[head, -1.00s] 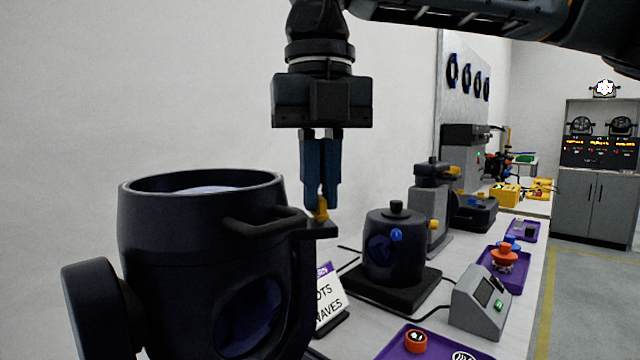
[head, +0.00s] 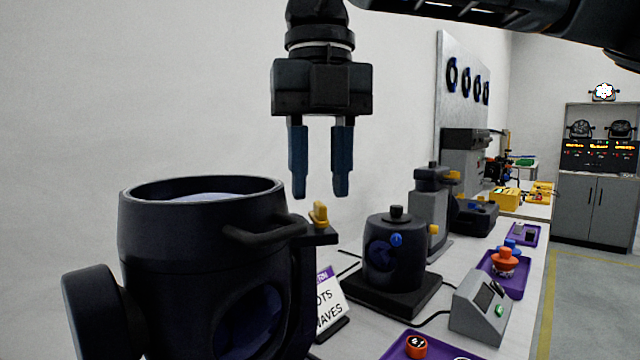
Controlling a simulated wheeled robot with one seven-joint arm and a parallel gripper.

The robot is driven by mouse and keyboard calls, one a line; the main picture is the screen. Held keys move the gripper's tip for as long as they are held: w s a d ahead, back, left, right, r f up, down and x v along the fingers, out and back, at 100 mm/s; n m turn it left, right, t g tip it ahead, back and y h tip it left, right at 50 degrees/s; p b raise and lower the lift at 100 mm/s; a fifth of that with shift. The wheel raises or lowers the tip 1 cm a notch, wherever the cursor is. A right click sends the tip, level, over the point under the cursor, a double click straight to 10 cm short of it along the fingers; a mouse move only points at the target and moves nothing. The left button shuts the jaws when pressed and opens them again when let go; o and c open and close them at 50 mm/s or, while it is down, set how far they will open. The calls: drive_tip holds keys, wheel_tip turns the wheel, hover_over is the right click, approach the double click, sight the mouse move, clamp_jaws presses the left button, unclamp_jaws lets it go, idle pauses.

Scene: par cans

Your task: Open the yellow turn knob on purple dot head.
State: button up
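The yellow turn knob (head: 320,215) sits upright on a small dark bracket at the right side of a large black par can (head: 200,240). The can has an open round top, a black handle and a dark bluish lens low on its front. My gripper (head: 321,190) is open and empty, pointing down above the knob with a gap between its fingertips and the knob. I see no purple dot on the visible side of this can.
A sign with a purple band (head: 328,300) stands right of the can. A smaller dark unit (head: 393,255) with a blue knob, a grey box (head: 480,308) and purple trays (head: 505,270) occupy the bench. Free air surrounds my gripper.

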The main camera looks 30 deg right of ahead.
wheel_tip(320, 180, up, 6)
drive_tip(key=shift+f+p, duration=0.1)
drive_tip(key=shift+p, duration=0.2)
idle(0.4)
